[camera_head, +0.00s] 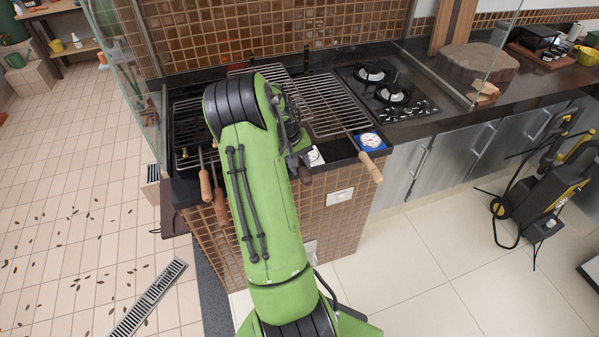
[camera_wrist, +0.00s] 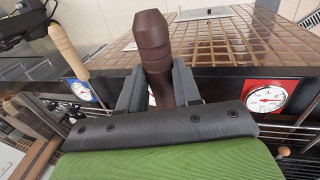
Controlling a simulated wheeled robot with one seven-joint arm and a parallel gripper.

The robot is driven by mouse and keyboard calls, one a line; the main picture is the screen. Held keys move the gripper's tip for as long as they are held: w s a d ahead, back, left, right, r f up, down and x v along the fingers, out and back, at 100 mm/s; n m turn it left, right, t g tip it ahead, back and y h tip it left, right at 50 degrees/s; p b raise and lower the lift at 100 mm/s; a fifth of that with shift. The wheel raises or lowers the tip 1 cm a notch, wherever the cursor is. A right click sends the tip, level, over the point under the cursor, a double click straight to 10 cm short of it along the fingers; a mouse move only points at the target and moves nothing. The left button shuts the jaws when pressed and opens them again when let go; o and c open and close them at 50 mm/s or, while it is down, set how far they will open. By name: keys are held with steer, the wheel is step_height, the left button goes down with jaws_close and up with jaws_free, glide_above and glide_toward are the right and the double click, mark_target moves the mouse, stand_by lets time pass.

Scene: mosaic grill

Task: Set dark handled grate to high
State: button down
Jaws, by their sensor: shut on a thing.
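The dark brown handle (camera_wrist: 153,45) of the grate stands between my gripper's fingers (camera_wrist: 158,88) in the wrist view. My gripper is shut on it, with a finger against each side. In the head view the end of this dark handle (camera_head: 305,175) shows just right of my arm, at the front of the grill. My arm hides the gripper's fingers there, and most of the rod behind the handle. Part of a metal grate (camera_head: 257,70) shows behind my arm; I cannot tell how high the dark-handled grate sits.
A grate (camera_head: 330,108) with a light wooden handle (camera_head: 371,168) lies to the right, beside a blue-framed gauge (camera_head: 370,140). More wooden handles (camera_head: 206,186) hang at the left. A red-framed gauge (camera_wrist: 264,98) is near my gripper. Glass panels (camera_head: 490,55) flank the grill.

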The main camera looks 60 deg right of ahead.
step_height(320, 180, up, 3)
steer(key=shift+r+p, duration=0.1)
steer(key=shift+p, duration=0.3)
steer(key=shift+w+d, duration=0.1)
steer(key=shift+d, duration=0.15)
steer(key=c, duration=1.1)
jaws_free()
steer(key=o, duration=0.3)
steer(key=shift+a, duration=0.2)
steer(key=v, duration=1.5)
steer(key=shift+a+r, duration=0.15)
steer(key=shift+r, duration=0.15)
